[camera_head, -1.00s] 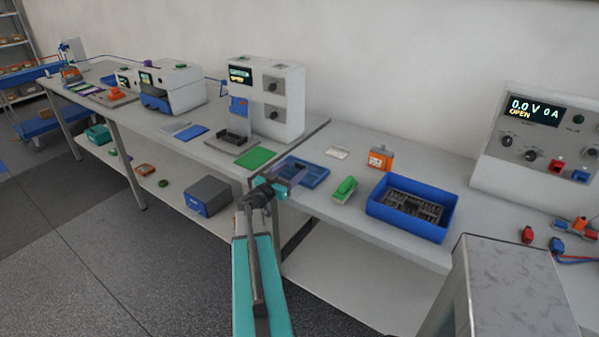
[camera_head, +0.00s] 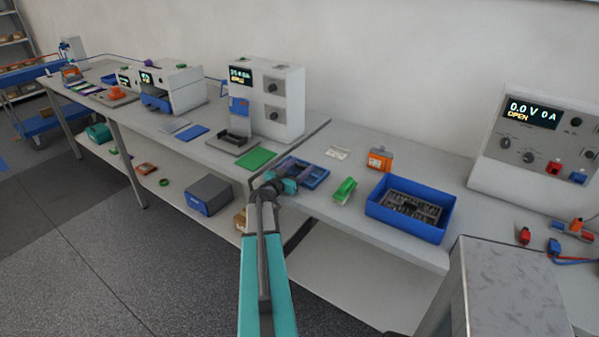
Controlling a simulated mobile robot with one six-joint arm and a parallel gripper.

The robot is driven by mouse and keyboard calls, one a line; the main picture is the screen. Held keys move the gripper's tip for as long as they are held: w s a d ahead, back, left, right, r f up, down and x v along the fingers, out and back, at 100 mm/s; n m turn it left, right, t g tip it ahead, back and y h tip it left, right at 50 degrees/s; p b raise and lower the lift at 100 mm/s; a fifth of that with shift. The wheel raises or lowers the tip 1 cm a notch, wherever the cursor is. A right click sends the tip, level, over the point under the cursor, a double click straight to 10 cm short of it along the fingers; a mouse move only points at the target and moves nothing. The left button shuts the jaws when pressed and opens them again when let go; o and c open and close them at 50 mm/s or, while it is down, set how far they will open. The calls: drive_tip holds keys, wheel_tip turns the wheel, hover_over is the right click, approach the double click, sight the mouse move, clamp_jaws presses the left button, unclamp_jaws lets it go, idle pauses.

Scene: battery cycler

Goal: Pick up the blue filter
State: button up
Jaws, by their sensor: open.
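My gripper (camera_head: 291,181) is at the end of my teal arm, over or just in front of a shallow blue tray (camera_head: 318,171) at the near bench's left end. It is small here, and its fingers are hard to make out against the tray. I see nothing held. No object is clearly recognisable as the blue filter. A flat blue plate (camera_head: 193,132) lies on the farther bench, left of the white tester, well away from my gripper. The tray's contents are partly hidden by my gripper.
A green part (camera_head: 344,190), an orange block (camera_head: 379,158) and a deep blue bin (camera_head: 440,230) stand right of the tray. A green plate (camera_head: 256,158) lies left of it. A white tester (camera_head: 287,100) stands behind. A power supply (camera_head: 535,150) is at right.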

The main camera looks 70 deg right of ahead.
idle(0.6)
drive_tip(key=c, duration=1.2)
drive_tip(key=shift+o, duration=0.2)
drive_tip(key=shift+r, duration=0.15)
drive_tip(key=shift+r+b, duration=0.35)
drive_tip(key=shift+r, duration=1.3)
drive_tip(key=b+v, duration=0.3)
drive_tip(key=v, duration=1.5)
drive_tip(key=shift+b, duration=0.35)
